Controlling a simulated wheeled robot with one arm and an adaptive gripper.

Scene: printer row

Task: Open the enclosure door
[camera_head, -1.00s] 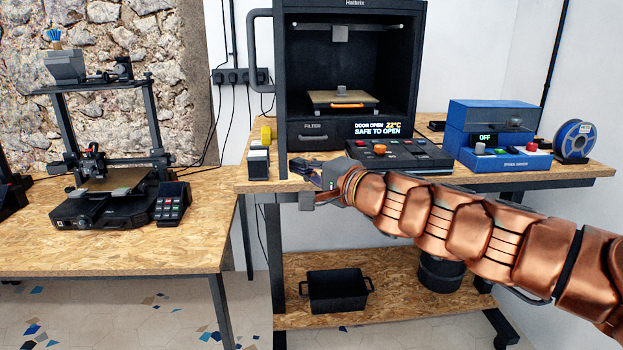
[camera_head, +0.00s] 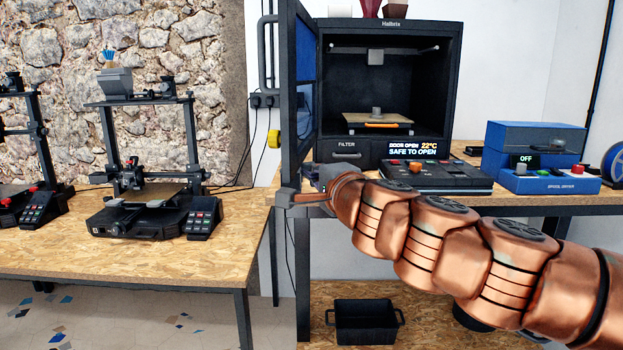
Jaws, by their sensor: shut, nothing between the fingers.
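The black enclosure (camera_head: 455,100) marked Halbrix stands open at the front. Its door (camera_head: 297,90) is swung out at the left side, seen nearly edge-on, with a blue-tinted inner face. A grey bar handle (camera_head: 264,50) sits on the door's outer left side. The display (camera_head: 414,151) reads door open, 22°C, safe to open. My gripper (camera_head: 283,197) is shut and empty, low at the bottom end of the door in the picture. I cannot tell whether it touches the door. Inside the enclosure a print bed (camera_head: 378,118) with an orange front handle shows.
A control box (camera_head: 435,178) with coloured buttons and a blue box (camera_head: 530,150) reading OFF stand on the right bench. My arm crosses in front of that bench. Open-frame printers (camera_head: 150,190) stand on the left bench (camera_head: 180,255). A black bin (camera_head: 364,322) sits on the lower shelf.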

